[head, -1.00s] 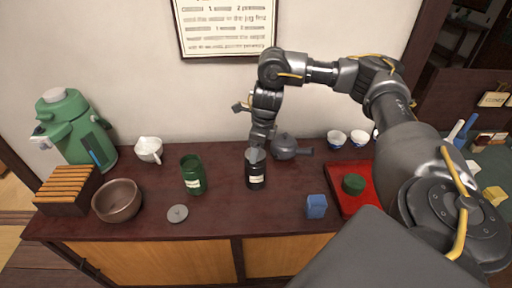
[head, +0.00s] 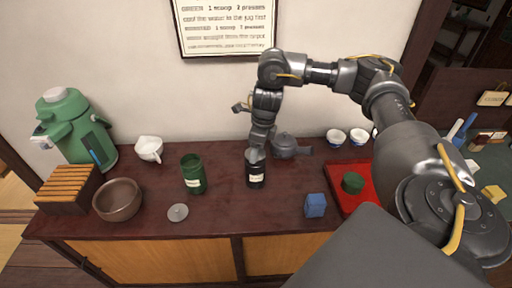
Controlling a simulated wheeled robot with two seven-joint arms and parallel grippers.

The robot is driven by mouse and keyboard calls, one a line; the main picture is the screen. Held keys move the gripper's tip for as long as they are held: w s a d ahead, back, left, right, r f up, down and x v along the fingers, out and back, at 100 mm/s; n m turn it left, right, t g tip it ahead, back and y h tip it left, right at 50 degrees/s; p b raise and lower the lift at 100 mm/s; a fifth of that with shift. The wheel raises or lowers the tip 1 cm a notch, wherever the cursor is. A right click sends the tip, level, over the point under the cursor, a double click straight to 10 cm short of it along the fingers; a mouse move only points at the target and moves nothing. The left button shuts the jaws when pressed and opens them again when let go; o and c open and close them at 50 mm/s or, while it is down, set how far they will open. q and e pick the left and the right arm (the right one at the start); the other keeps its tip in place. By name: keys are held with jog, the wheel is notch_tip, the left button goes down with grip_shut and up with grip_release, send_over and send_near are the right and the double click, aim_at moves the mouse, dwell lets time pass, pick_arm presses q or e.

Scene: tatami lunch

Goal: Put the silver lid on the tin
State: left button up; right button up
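A round grey lid (head: 177,212) with a small knob lies flat near the front of the dark counter. An open-topped green tin (head: 193,178) with a pale label stands behind it. A black tin (head: 257,178) with a pale label stands to the right. My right gripper (head: 256,157) points down at the top of the black tin and hides its mouth. A pale silvery patch shows at the fingertips; I cannot tell whether it is a lid or part of the gripper, nor whether the fingers are closed. My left gripper is not in view.
A dark teapot (head: 284,147) stands close behind the black tin. A blue box (head: 315,206) and a red tray (head: 366,208) with a green object (head: 353,183) lie right. A brown bowl (head: 118,201) stands left. The counter front between grey lid and blue box is clear.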

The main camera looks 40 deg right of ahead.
jog(key=shift+f, duration=0.25)
dwell(0.6)
jog(key=o, duration=0.8)
jog(key=shift+o, duration=0.3)
jog(key=shift+o, duration=1.3)
